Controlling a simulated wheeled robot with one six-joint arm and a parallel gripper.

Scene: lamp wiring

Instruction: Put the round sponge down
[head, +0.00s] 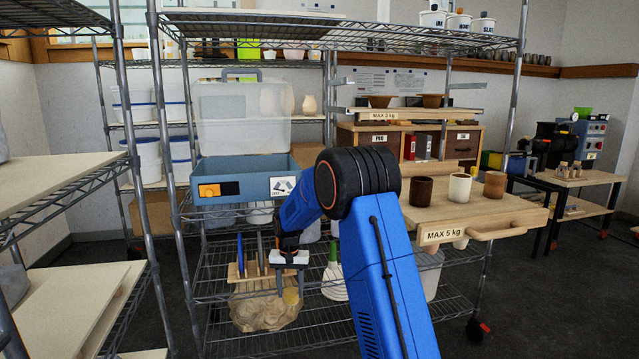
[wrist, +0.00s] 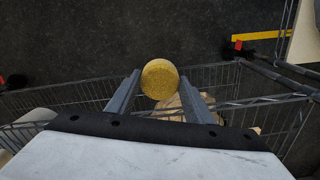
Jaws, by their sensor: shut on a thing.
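The round sponge is a yellow disc, clear in the wrist view (wrist: 160,79) between the two grey fingers. In the head view it shows small (head: 291,296), below my gripper (head: 290,284). My gripper is shut on the sponge and points down, in front of the lower part of the wire rack. A tan, lumpy bag-like thing (head: 262,314) is below and behind the sponge. I cannot tell whether the sponge touches anything besides the fingers.
A wooden holder with upright tools (head: 245,272) stands just left of my gripper. A blue bin (head: 240,185) and a wooden board with cups (head: 430,215) are higher up. Rack posts stand nearby.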

